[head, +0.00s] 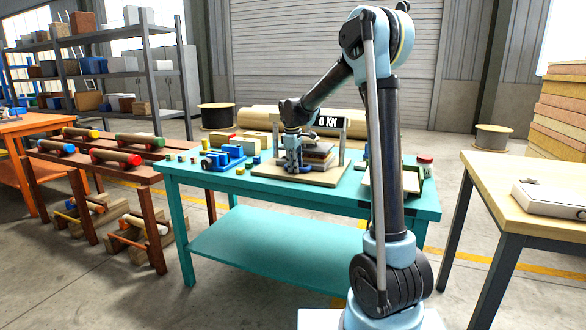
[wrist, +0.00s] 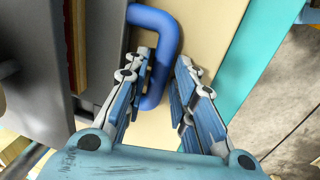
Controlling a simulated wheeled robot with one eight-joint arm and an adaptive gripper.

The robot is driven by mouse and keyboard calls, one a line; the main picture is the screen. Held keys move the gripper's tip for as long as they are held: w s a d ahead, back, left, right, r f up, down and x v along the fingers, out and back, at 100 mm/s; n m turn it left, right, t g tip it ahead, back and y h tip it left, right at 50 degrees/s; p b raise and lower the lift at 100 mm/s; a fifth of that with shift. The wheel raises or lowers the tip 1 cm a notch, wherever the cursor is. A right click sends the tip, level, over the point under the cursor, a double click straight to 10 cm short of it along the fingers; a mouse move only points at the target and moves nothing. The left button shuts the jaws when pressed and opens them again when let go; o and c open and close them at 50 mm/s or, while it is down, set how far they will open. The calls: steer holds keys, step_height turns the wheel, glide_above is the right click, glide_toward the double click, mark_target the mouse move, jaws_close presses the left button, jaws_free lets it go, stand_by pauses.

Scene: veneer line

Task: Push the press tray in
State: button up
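The press (head: 341,148) stands on a wooden board on the teal table, with a "0 KN" display on top. A stack of thin sheets (head: 320,152) shows under it. In the wrist view the dark grey press tray (wrist: 104,40) is at the left, with a blue bent handle (wrist: 165,35) on its side. My gripper (head: 292,165) is at the front left of the press. In the wrist view my gripper (wrist: 164,62) is open, with the handle's outer bar between its fingers. The left finger hides part of the handle. I cannot tell whether either finger touches it.
Blue fixtures and small coloured blocks (head: 225,157) lie at the left of the teal table (head: 270,190). A jar with a red lid (head: 425,165) stands at its right. Brown racks with rolls (head: 115,157) are at the left; a wooden table (head: 520,185) is at the right.

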steer(key=shift+s, duration=0.1)
step_height(320, 180, up, 12)
steer(key=s, duration=0.2)
steer(key=shift+a+f, duration=0.15)
steer(key=shift+a, duration=0.2)
stand_by(0.3)
steer(key=s+d+f+m, duration=0.2)
steer(key=s+d+m, duration=0.1)
steer(key=s+d, duration=0.65)
steer(key=s+d+f+m, duration=0.2)
steer(key=s+d+m, duration=0.2)
steer(key=s+d, duration=0.55)
steer(key=s+d+f+m, duration=0.2)
steer(key=s+f+m, duration=0.1)
steer(key=s+f, duration=0.5)
steer(key=s+d+f+m, duration=0.2)
steer(key=s+f, duration=0.7)
steer(key=s, duration=0.6)
steer(key=shift+s+m+y, duration=0.15)
steer(key=shift+m+y, duration=0.25)
steer(key=shift+m, duration=0.5)
